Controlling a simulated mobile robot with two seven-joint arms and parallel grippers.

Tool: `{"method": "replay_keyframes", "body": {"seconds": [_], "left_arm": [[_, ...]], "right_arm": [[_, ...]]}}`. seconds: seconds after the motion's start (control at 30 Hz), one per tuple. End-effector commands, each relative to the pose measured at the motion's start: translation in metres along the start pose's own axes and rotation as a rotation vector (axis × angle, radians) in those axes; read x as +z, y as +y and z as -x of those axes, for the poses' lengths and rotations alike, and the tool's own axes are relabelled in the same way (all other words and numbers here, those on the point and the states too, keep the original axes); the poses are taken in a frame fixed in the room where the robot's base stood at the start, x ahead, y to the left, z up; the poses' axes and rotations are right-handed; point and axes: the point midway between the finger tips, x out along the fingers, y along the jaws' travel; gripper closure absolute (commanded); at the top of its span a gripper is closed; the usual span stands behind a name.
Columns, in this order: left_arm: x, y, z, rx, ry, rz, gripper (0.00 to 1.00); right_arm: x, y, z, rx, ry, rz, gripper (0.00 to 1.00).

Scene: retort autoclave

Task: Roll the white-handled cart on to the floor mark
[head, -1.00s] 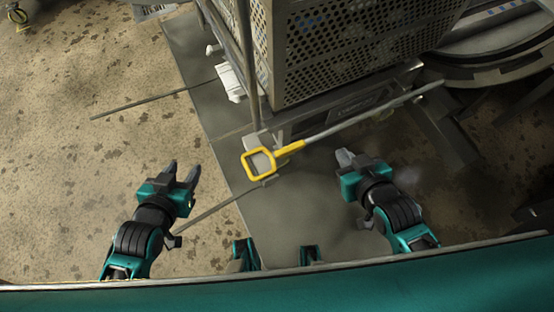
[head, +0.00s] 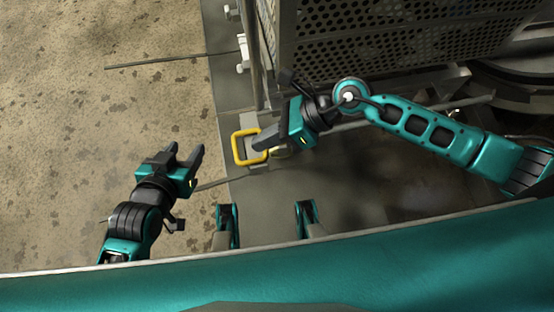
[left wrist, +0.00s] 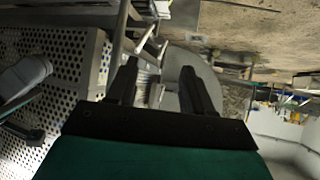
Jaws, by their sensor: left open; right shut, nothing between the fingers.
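A cart with a perforated metal basket (head: 400,33) stands at the top of the head view. White fittings (head: 242,55) show at its left side; I cannot tell whether they are its handle. A yellow loop handle (head: 236,148) on a long rod lies by the cart's lower left corner. My right gripper (head: 264,142) is shut and empty, over the loop's right side; contact is unclear. My left gripper (head: 187,160) is open and empty over the floor, left of the loop. Its fingers also show in the left wrist view (left wrist: 160,85). I cannot make out a floor mark.
A round metal rim (head: 515,85) is at the upper right, beside the cart. A dark grey strip (head: 225,97) borders the speckled tan floor (head: 120,110). Thin rods cross the floor at left, which is otherwise clear.

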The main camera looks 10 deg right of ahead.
Motion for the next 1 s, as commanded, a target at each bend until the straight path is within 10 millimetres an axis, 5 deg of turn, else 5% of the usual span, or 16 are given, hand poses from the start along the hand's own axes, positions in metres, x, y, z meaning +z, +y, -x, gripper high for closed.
{"method": "replay_keyframes", "body": {"seconds": [0.1,0.2,0.43,0.93,1.0], "left_arm": [[0.008,0.001,-0.009,0.005,0.007,-0.003,0.49],[0.009,0.000,-0.012,0.006,0.007,-0.006,0.49],[0.006,-0.001,-0.014,0.008,0.019,-0.010,0.49],[0.036,0.002,-0.031,0.017,-0.003,-0.006,0.49],[0.033,0.004,-0.029,0.020,-0.004,-0.002,0.49]], "right_arm": [[-0.057,-0.035,0.010,-0.052,0.271,0.235,1.00],[-0.084,-0.056,0.025,-0.076,0.430,0.352,1.00],[-0.108,-0.074,0.035,-0.094,0.561,0.438,1.00],[-0.156,-0.093,-0.050,-0.092,0.556,0.433,1.00],[-0.145,-0.088,-0.058,-0.091,0.551,0.439,1.00]]}}
